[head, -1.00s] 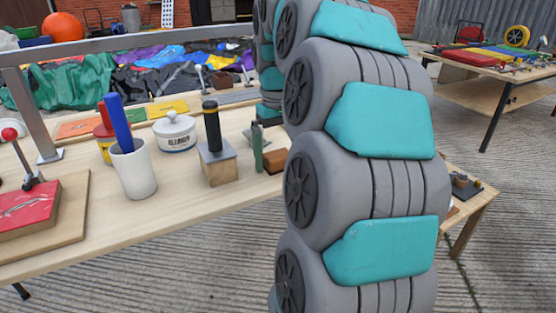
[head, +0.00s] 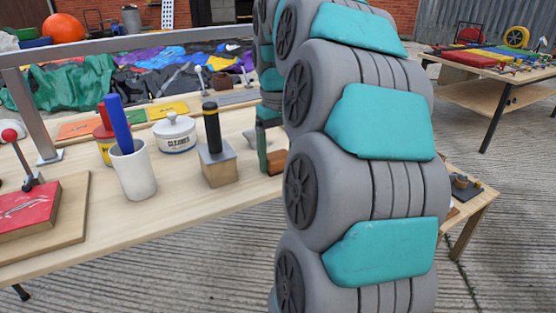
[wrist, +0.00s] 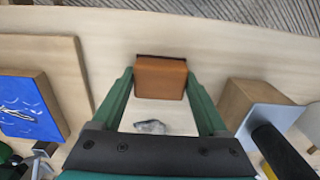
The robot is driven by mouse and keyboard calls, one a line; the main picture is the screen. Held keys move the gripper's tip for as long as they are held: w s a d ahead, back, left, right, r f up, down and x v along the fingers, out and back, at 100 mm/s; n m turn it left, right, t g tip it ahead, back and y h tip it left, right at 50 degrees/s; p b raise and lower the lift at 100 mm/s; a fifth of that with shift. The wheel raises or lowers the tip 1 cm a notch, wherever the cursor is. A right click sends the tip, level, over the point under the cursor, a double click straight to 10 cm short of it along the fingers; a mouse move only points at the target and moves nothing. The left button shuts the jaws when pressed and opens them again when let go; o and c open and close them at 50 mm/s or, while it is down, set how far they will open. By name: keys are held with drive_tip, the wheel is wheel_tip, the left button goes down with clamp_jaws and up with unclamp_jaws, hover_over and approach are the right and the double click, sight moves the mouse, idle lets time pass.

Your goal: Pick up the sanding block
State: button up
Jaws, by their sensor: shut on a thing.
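The sanding block is an orange-brown block with a dark far edge. In the wrist view the sanding block (wrist: 161,78) sits between the two green fingers of my gripper (wrist: 160,84), which is shut on it with a finger against each side. In the head view the sanding block (head: 276,161) shows only in part, because my arm covers its right side. One green finger of my gripper (head: 262,150) stands at its left. The block is at or very near the tabletop; I cannot tell if it touches.
A wooden block with a grey plate and black post (head: 216,150) stands close to my gripper. A grey lump (wrist: 151,127) lies near the sanding block. A lidded cleaner jar (head: 175,133) and a white cup (head: 133,172) stand further left. A blue panel (wrist: 30,105) lies on a board.

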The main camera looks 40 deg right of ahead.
sight(278, 156)
drive_tip(key=shift+r, duration=1.3)
drive_tip(key=shift+s+a+r, duration=0.1)
drive_tip(key=shift+r, duration=0.4)
drive_tip(key=s+a+b, duration=0.1)
drive_tip(key=s+a, duration=0.3)
drive_tip(key=s, duration=0.2)
drive_tip(key=s+a+r+b, duration=0.1)
drive_tip(key=s+a, duration=0.3)
drive_tip(key=s, duration=0.3)
drive_tip(key=shift+a+r, duration=0.2)
drive_tip(key=shift+a, duration=0.15)
drive_tip(key=o, duration=0.9)
drive_tip(key=shift+c, duration=0.2)
drive_tip(key=c, duration=0.6)
